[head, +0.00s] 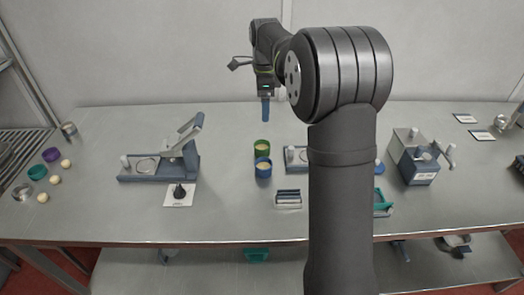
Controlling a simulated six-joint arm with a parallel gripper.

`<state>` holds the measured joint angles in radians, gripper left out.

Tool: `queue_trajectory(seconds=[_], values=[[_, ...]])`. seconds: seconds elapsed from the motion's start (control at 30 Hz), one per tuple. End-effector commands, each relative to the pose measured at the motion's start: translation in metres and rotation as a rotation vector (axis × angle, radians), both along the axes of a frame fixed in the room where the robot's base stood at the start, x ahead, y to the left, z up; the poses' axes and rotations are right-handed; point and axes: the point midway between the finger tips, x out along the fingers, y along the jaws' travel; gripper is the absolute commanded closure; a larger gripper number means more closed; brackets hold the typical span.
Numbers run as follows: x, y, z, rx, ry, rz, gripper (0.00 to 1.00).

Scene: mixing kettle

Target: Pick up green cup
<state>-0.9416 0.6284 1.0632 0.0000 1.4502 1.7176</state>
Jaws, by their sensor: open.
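A green cup (261,145) stands upright on the steel table, with something pale inside it. A blue cup (263,168) stands just in front of it, close to it or touching; I cannot tell which. The blue cup partly hides the green cup's front. My gripper (265,111) hangs above and behind the green cup, pointing down, apart from it. Its jaws are open and empty, though seen nearly edge-on here.
A blue press device (183,166) stands left, a small rack (288,199) in front right of the cups. A grey-blue box machine (415,160) stands right. Purple (51,155) and teal (38,172) bowls sit far left. My arm hides part of the table. Table (232,205) left of the rack is clear.

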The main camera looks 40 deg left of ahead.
Motion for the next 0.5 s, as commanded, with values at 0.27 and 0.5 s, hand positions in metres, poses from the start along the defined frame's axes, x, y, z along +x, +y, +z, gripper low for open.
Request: queue_trajectory(seconds=[0.27,0.5], values=[[0.004,0.003,-0.015,-0.003,0.001,-0.114,0.24],[0.003,0.003,-0.067,-0.004,0.002,-0.111,0.24]])
